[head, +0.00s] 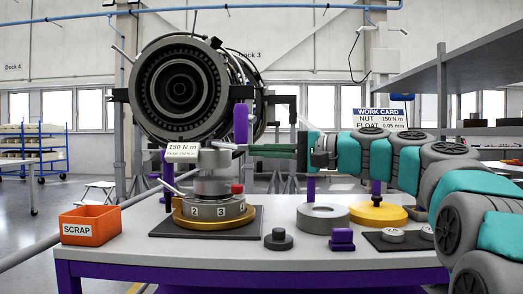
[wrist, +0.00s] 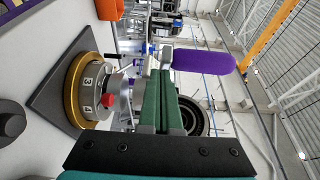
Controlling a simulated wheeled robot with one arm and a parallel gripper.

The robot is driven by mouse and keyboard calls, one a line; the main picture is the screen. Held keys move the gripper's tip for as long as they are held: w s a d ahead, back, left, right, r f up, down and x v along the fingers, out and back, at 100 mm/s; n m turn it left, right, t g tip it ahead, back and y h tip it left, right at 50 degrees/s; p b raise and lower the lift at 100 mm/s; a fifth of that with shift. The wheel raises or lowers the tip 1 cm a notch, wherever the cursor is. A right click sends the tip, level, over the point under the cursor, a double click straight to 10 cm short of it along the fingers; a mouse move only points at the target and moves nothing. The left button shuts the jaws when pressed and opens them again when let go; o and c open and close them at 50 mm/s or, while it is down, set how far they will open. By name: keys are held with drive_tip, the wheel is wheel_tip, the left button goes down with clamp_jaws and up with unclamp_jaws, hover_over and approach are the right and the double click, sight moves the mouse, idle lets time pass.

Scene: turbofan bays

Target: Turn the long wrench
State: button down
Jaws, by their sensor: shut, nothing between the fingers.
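The long wrench shows as a grey bar running right from the grey nut head (head: 214,158), with an upright purple handle (head: 241,124) at its outer end. The purple handle also shows in the wrist view (wrist: 203,61), just beyond the fingertips and to their right. My gripper (head: 250,150) comes in level from the right, its green fingers shut with nothing held. In the wrist view the fingers (wrist: 160,74) lie side by side, tips close to the wrench end. I cannot tell whether they touch it. A numbered grey ring (head: 216,209) sits below on a gold base.
An orange SCRAP bin (head: 90,226) stands at the table's left. A grey ring (head: 322,217), a yellow disc (head: 378,215), a black knob (head: 279,239) and a purple block (head: 342,240) stand right of the base.

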drive_tip(key=w+d+v, duration=0.1)
drive_tip(key=w+v, duration=0.2)
drive_tip(key=v, duration=0.9)
drive_tip(key=s+a+f+g+h, duration=0.2)
drive_tip(key=s+a+f, duration=0.2)
drive_tip(key=f, duration=0.4)
drive_tip(key=s+a+f+g+h, duration=0.1)
drive_tip(key=s+a+f+h, duration=0.2)
drive_tip(key=f, duration=0.6)
drive_tip(key=s+a+f+g+h, duration=0.2)
drive_tip(key=s+a+f, duration=0.25)
drive_tip(key=f, duration=0.35)
drive_tip(key=s+d+f+n+g+h, duration=0.1)
drive_tip(key=s+d+f+n+h, duration=0.1)
drive_tip(key=s+d+f+h, duration=0.2)
drive_tip(key=s+d+f+n+g+h, duration=0.2)
drive_tip(key=s+d+f+h, duration=0.3)
drive_tip(key=s+f, duration=1.5)
drive_tip(key=s+d, duration=0.1)
drive_tip(key=d, duration=0.4)
drive_tip(key=shift+s+d+g+h, duration=0.25)
drive_tip(key=shift+d+g+h, duration=0.05)
